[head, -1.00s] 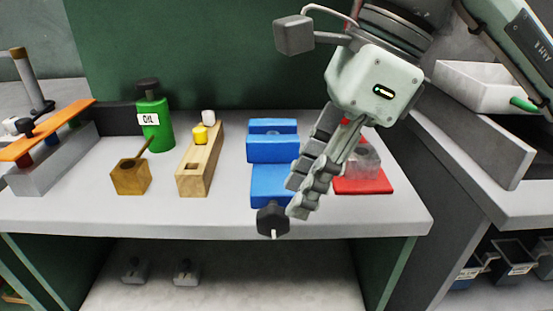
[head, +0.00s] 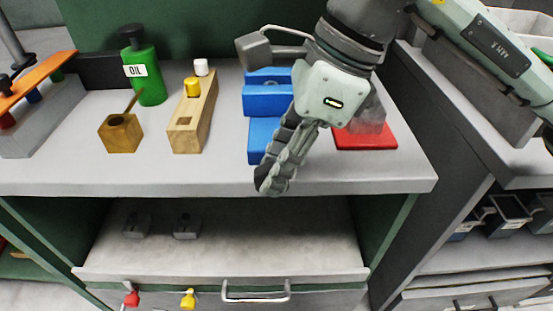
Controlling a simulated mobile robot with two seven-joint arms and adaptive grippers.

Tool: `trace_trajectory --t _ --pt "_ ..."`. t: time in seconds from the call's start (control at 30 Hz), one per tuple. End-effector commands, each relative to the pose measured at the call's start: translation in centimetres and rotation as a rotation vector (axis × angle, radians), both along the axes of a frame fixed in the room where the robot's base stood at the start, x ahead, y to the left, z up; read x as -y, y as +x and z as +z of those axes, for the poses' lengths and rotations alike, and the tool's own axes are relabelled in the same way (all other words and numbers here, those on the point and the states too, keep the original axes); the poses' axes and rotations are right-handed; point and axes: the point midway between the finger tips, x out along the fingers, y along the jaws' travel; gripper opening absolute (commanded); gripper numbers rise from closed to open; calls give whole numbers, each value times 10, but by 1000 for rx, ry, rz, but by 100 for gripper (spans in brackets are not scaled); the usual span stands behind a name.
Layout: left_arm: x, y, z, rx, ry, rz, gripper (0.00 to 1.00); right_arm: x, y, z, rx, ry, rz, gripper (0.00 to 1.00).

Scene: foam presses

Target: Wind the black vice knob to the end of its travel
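The blue vice (head: 262,138) stands near the bench's front edge, partly covered by my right gripper. My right gripper (head: 270,180) reaches down from the upper right, its fingertips at the front end of the vice, where the black knob sits. The knob is almost wholly hidden by the fingers; only a dark patch shows at their tips. I cannot tell whether the fingers are closed on the knob or only around it. My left gripper is out of view.
A red-based block (head: 365,137) stands right of the vice. A wooden block (head: 190,125), a small wooden cube (head: 121,134) and a green oil bottle (head: 147,75) stand to the left. Below is an open shelf (head: 230,240) and a drawer with a handle (head: 255,297).

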Motion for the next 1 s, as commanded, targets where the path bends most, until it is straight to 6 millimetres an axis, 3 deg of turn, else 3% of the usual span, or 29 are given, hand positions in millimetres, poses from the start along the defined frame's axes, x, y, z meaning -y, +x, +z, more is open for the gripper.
trace_trajectory --t 0.13,0.37,0.67,1.0 --pt "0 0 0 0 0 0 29 0 0 0 0 0 1 29" --pt "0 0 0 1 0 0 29 0 0 0 0 0 1 1" --pt "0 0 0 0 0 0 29 -1 0 1 2 -20 2 0" --pt "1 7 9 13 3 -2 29 -7 0 1 4 -208 5 0"
